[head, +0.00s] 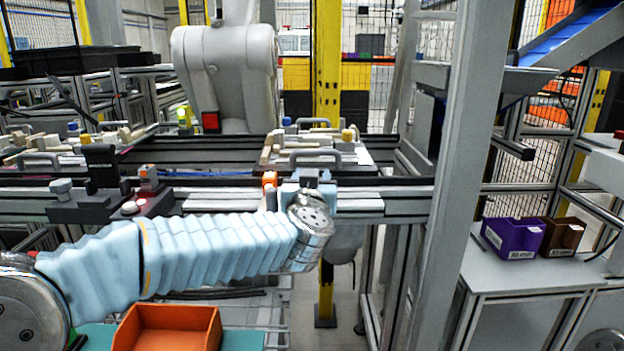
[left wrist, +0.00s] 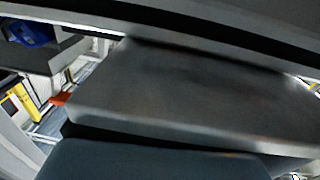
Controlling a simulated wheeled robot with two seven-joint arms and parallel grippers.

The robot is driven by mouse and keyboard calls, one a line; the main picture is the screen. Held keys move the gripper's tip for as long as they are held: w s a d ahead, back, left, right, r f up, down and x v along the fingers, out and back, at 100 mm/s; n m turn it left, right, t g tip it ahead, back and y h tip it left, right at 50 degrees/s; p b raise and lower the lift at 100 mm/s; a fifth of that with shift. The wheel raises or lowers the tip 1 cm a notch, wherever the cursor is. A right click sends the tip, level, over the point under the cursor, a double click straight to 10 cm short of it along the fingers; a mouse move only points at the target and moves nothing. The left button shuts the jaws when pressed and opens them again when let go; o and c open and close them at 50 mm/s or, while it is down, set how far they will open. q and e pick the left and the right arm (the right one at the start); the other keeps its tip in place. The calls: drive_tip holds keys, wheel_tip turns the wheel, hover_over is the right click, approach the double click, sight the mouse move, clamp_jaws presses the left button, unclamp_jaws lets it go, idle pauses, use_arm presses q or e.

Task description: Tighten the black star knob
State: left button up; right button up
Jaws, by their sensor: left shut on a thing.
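My left arm crosses the head view from the left, in a light blue sleeve. Its wrist is at the front edge of the conveyor rail (head: 380,205). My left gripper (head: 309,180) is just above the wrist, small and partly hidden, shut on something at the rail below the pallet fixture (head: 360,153). What it holds is taken as the black star knob, which I cannot make out in either view. The left wrist view shows a grey metal surface (left wrist: 190,90) very close, above a dark rounded shape at the bottom. My right gripper is not in view.
A red-lit button box (head: 150,200) and a dark block (head: 101,170) stand on the rail left of the gripper. A grey upright post (head: 470,150) rises to its right. An orange bin (head: 168,330) is below the arm. Purple (head: 513,238) and brown bins stand at right.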

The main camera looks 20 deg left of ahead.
use_arm(q)
drive_tip(key=o, duration=1)
drive_tip(key=v, duration=1.4)
drive_tip(key=shift+a, duration=0.1)
drive_tip(key=shift+w, duration=0.1)
